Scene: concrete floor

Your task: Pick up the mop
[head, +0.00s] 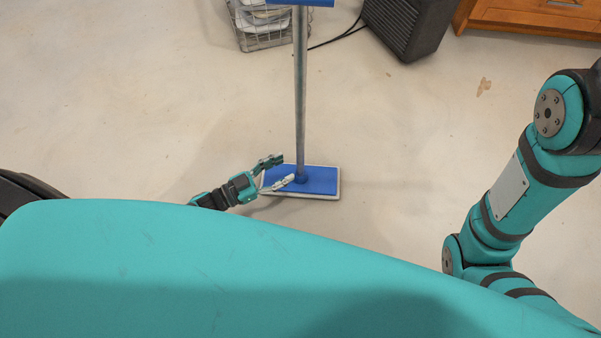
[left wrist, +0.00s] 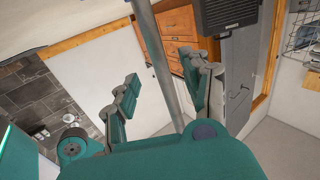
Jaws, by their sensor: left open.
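The mop (head: 300,100) stands upright on the floor, with a grey metal pole, a blue flat head (head: 318,181) with a pale rim, and a blue part at the top edge of the head view. My left gripper (head: 279,172) is open near the pole, its fingers above the left part of the mop head in the picture. In the left wrist view the pole (left wrist: 156,60) runs between the two open fingers (left wrist: 165,92). I cannot tell whether either finger touches it. My right arm shows at the right of the head view, but its gripper is out of sight.
A wire basket (head: 262,40) stands behind the mop, with a dark ribbed box (head: 408,25) and cable to its right. A wooden cabinet (head: 530,18) is at the back right. The floor around the mop is clear.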

